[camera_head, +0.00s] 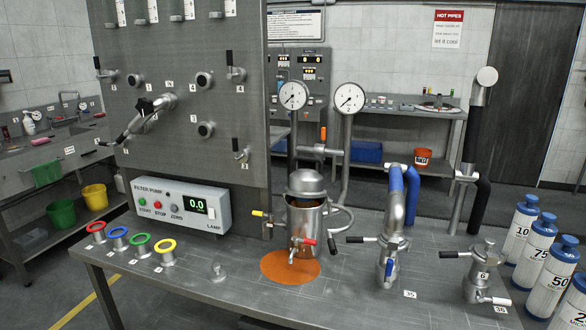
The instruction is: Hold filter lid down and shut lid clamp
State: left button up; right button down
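The filter (306,222) is a small steel vessel on the grey bench, above an orange round patch. Its domed steel lid (306,183) sits at its top, and a dark orange-brown band shows just under the lid. I cannot tell whether the lid is fully seated. A black-handled lever (332,244) is at the vessel's right side; I cannot tell whether it is the lid clamp or whether it is shut. A red-handled valve (303,241) is on the front and a yellow-handled one (258,213) at the left. Neither of my grippers is in view.
Two gauges (349,98) on pipes stand behind the filter. A pump box (181,206) reading 0.0 and several coloured rings (165,245) are at left. Piped fittings (389,262) and a capped fitting (481,275) stand at right, beside blue-capped cartridges (553,275). The bench front is mostly clear.

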aim_at(331, 241)
jog(key=i+j+z, duration=0.35)
jog(key=i+j, duration=0.3)
jog(key=i, duration=0.15)
